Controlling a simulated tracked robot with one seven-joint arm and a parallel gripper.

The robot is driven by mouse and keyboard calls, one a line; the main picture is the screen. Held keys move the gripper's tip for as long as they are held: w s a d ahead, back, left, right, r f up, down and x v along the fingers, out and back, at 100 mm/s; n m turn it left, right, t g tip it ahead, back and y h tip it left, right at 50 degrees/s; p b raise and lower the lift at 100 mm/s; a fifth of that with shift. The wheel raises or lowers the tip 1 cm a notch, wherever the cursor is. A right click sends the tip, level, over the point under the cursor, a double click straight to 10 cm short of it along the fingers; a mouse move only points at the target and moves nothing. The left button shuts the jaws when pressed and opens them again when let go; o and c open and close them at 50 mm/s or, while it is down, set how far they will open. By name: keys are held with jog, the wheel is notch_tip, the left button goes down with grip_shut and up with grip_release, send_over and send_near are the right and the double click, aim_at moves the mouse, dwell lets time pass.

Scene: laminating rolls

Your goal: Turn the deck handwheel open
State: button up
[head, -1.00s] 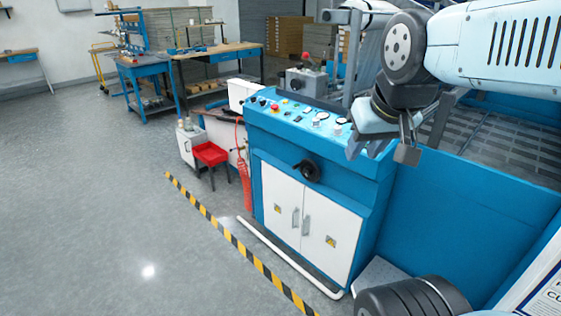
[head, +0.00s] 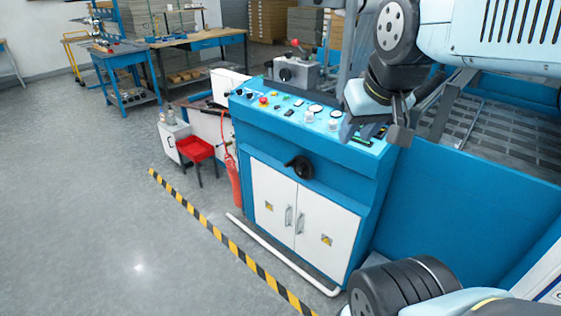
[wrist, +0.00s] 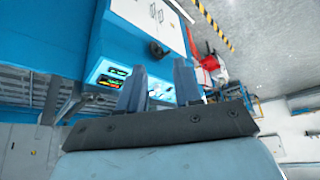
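A black handwheel (head: 299,167) with a crank-like grip sits on the front of the blue console (head: 325,178), just above its white cabinet doors. The handwheel also shows in the wrist view (wrist: 157,48), beyond my fingers and partly cut off by the picture's geometry. My gripper (head: 374,134) hangs above the right end of the console's control panel, up and to the right of the handwheel and apart from it. In the wrist view my gripper (wrist: 160,70) has its two fingers spread with nothing between them.
The control panel (head: 290,108) carries several knobs, gauges and a red button. A red extinguisher (head: 233,175) and red stool (head: 197,150) stand left of the console. A white pipe (head: 282,255) runs along its foot, beside a striped floor line (head: 215,232). Open floor lies left.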

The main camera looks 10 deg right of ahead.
jog(key=w+d+f+n+g+h, duration=0.1)
jog(key=w+f+n+g, duration=0.15)
jog(key=w, duration=0.45)
jog(key=w+d+f+n+g+h, duration=0.1)
jog(key=w+d+f, duration=0.15)
jog(key=w, duration=0.35)
jog(key=n+t+h, duration=0.9)
jog(key=n+h, duration=0.4)
jog(key=n, duration=0.7)
send_near(285, 166)
jog(key=shift+g, duration=0.25)
jog(key=x, duration=1.1)
jog(key=shift+a, duration=0.1)
jog(key=shift+c, duration=0.3)
